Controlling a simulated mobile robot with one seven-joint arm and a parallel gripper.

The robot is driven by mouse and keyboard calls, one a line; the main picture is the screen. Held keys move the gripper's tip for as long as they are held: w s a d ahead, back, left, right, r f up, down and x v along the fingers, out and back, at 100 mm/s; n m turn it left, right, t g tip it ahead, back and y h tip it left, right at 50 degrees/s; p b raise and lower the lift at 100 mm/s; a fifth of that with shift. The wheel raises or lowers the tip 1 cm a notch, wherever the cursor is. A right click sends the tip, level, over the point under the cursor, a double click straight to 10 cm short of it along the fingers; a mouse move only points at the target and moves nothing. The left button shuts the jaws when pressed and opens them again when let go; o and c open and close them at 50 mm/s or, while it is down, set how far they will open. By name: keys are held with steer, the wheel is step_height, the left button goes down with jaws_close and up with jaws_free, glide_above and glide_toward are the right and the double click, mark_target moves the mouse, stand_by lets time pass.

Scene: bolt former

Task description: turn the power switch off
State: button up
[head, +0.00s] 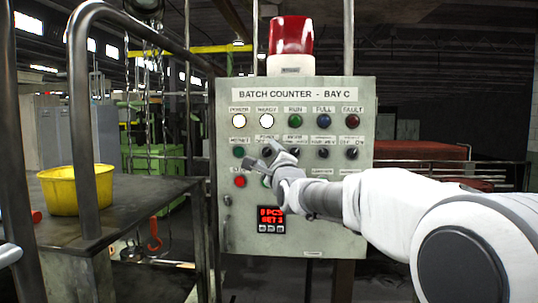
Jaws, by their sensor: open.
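The power switch (266,152) is a small dark rotary knob in the second row of the grey control panel (345,215), under a label that seems to read POWER OFF ON. My gripper (262,157) is open in front of the panel, with its fingers just below and around the knob. The fingers partly cover it, so I cannot tell whether they touch it or which way it points. The POWER lamp (239,121) and READY lamp (266,121) are lit white.
More dark knobs (323,153) sit right of the switch. A green button (239,152) and a red button (240,182) are at left. A red display (271,218) is below. A yellow bucket (75,192) stands on the bench beside a metal rail (84,120).

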steer(key=shift+c, duration=0.2)
jaws_close()
stand_by(0.3)
steer(key=n+g, duration=0.1)
steer(key=n, duration=0.2)
steer(key=shift+d+r, duration=0.15)
steer(key=n, duration=0.1)
steer(key=n+g+p, duration=0.1)
steer(key=shift+r+n+p, duration=0.2)
steer(key=shift+n+p, duration=0.1)
steer(key=n, duration=0.2)
steer(key=n+g+p, duration=0.1)
steer(key=n, duration=0.1)
steer(key=shift+a+r+g+h, duration=0.1)
steer(key=shift+a+g+h, duration=0.1)
steer(key=shift+g+h, duration=0.15)
steer(key=shift+n+g+h, duration=0.25)
steer(key=shift+n+h, duration=0.1)
steer(key=shift+n, duration=0.35)
